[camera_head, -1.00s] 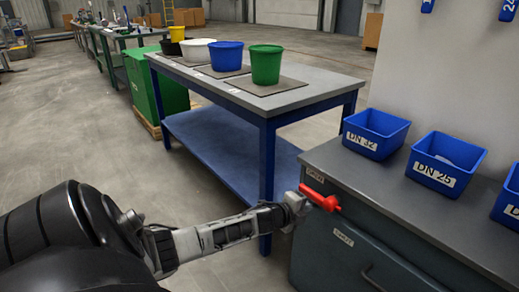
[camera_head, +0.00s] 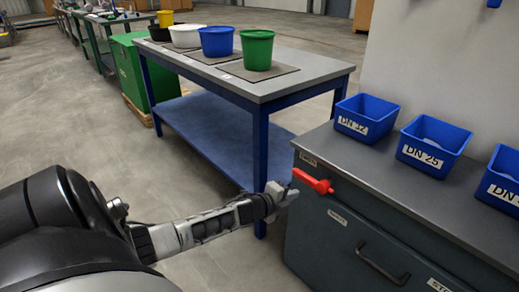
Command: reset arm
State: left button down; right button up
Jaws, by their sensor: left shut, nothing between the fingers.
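My left arm comes in from the lower left. Its gripper (camera_head: 286,195) is shut and empty, just left of the grey cabinet's near corner. A red lever-like handle (camera_head: 313,181) is at the upper front of the grey cabinet (camera_head: 345,232), close to the right of my gripper's tip. A small gap seems to show between gripper and handle. My right gripper is not in view.
Blue bins (camera_head: 432,146) labelled DN 32 and DN 25 stand on the cabinet top, with another at the right edge. A blue-framed table (camera_head: 300,82) carries several buckets. A green box (camera_head: 130,72) stands behind it. Floor at left is clear.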

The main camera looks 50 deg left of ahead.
pick_arm(q)
jog(key=p+v, duration=0.2)
jog(key=v, duration=0.6)
jog(key=shift+s+r, duration=0.2)
jog(key=shift+s, duration=0.05)
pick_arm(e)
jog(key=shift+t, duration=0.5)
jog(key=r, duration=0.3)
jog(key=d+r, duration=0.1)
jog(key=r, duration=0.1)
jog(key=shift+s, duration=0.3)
pick_arm(q)
jog(key=s+d+r+n+g+h+p, duration=0.1)
jog(key=s+d+r+n+p, duration=0.2)
jog(key=d, duration=0.6)
jog(key=s+d+r+n+g+h+p, duration=0.1)
jog(key=s+d+r+n+p, duration=0.3)
jog(key=s+d+n, duration=0.3)
jog(key=s+d+r+n+g+h+p, duration=0.1)
jog(key=s+d+r+n+p, duration=0.3)
jog(key=d, duration=0.7)
jog(key=shift+s+d+r+n+g, duration=0.45)
jog(key=shift+s+n, duration=0.2)
jog(key=shift+n, duration=0.45)
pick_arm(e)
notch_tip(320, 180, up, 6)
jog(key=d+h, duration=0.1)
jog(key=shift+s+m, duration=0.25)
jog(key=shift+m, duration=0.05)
